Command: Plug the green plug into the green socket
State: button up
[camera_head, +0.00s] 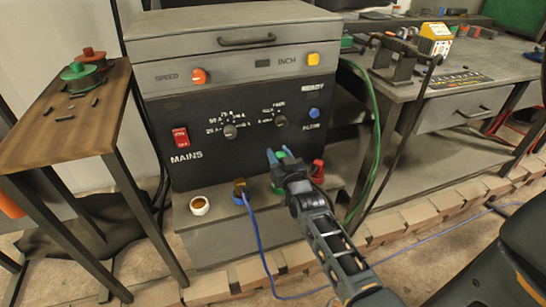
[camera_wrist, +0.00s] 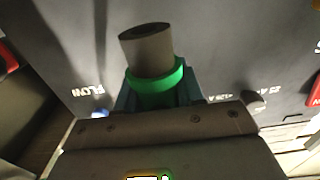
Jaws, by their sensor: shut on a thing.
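My gripper (camera_head: 275,156) is in front of the black panel of a grey machine, above its lower ledge. It is shut on the green plug (camera_head: 281,156), of which only a little green shows in the head view. In the wrist view the plug (camera_wrist: 155,90) is a green collar with a grey cylinder sticking out, between the fingers of my gripper (camera_wrist: 157,97). A green piece (camera_head: 277,188) on the ledge, just below and behind my gripper, looks like the green socket. My gripper mostly hides it. The plug is apart from it and above it.
On the ledge stand a white socket (camera_head: 200,206), a blue socket holding a brass plug (camera_head: 240,187) with a blue cable, and a red piece (camera_head: 318,171) close right of my gripper. A green cable (camera_head: 376,130) hangs at right. A wooden table (camera_head: 60,135) stands left, a workbench (camera_head: 455,80) right.

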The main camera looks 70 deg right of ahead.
jog(key=shift+f+b, duration=2.55)
jog(key=shift+f, duration=0.3)
jog(key=shift+f+b, duration=0.3)
jog(key=shift+f, duration=0.3)
jog(key=o, duration=0.8)
jog(key=shift+a, duration=0.1)
jog(key=shift+p+v, duration=1.8)
jog(key=shift+v, duration=3.7)
jog(key=s+a+r+n+t+y+p, duration=0.1)
jog(key=a+r+y+p, duration=0.1)
jog(key=a, duration=0.4)
jog(key=s+a+r+n+t+y+p, duration=0.1)
jog(key=a+r+n, duration=0.15)
jog(key=a, duration=0.35)
jog(key=s+a+r+n+y+p, duration=0.2)
jog(key=s+a+r+y, duration=0.1)
jog(key=a+r, duration=0.3)
jog(key=s+a+r+n+y+p, duration=0.2)
jog(key=s+a+r+y, duration=0.2)
jog(key=r, duration=0.5)
jog(key=s+a+r+n+t+y+p, duration=0.1)
jog(key=s+a+r+n+y+p, duration=0.1)
jog(key=s+a+r, duration=0.4)
jog(key=shift+s+a+r+n+y+p, duration=0.2)
jog(key=shift+a+r+y, duration=0.25)
jog(key=shift+a+r, duration=0.35)
jog(key=shift+s+a+r+n+y+p, duration=0.15)
jog(key=shift+a+r+y, duration=0.35)
jog(key=shift+a, duration=0.4)
